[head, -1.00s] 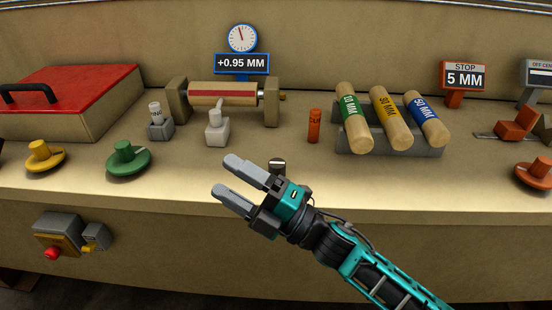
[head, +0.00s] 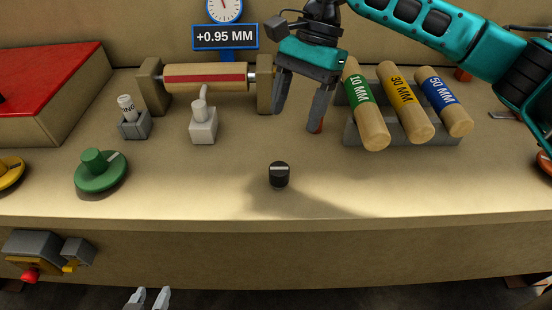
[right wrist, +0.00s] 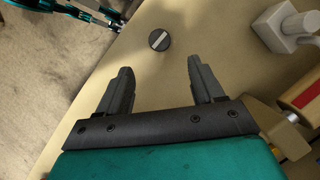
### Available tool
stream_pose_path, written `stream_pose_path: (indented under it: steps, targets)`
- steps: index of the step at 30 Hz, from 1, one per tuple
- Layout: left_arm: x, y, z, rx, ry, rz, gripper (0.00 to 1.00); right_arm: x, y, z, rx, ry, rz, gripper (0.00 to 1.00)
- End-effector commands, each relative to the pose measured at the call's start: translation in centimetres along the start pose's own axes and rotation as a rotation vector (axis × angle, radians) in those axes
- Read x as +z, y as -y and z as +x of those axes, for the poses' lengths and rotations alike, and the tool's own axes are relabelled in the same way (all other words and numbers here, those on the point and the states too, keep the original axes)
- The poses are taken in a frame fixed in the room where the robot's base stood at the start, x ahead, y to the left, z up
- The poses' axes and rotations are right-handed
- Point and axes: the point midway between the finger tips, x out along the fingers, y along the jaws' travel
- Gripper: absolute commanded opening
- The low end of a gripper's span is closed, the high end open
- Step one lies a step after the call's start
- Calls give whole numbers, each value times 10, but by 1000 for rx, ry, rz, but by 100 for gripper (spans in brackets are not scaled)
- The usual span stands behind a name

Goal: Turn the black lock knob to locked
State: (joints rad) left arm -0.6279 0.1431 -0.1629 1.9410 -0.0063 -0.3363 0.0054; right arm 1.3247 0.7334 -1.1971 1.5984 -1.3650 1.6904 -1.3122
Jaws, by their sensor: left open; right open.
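The black lock knob (head: 279,175) stands on the bench top near its front edge, with a pale line across its top running roughly left to right. It also shows beyond my fingertips in the right wrist view (right wrist: 159,41). My right gripper (head: 298,112) is open and empty, pointing down above the bench behind the knob and apart from it. Its two fingers (right wrist: 159,78) frame the space below the knob in the wrist view. My left gripper (head: 148,299) is open at the bottom edge, below the bench front; only its fingertips show.
A grey-white toggle (head: 203,125) and a roller (head: 205,77) stand behind left. A rack holds green (head: 366,115), yellow (head: 407,105) and blue (head: 445,100) marked rollers. An orange peg (head: 320,126) is mostly hidden by my right finger. Bench around the knob is clear.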

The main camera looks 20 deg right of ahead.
Motion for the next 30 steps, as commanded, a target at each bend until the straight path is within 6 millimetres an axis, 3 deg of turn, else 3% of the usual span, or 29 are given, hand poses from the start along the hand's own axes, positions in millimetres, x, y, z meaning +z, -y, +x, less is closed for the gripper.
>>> stream_pose_path:
  steps: [18, 24, 30]
  targets:
    - [-8, 0, -5, 0, -1, 0, 43, 1, -1, 108, 3, 2, -1, 67]
    - [-10, 1, -5, 0, -4, 1, 43, 1, 0, 124, 1, 2, 0, 67]
    - [-11, 1, -4, -1, -6, 1, 43, 1, 0, 126, 0, 2, 0, 67]
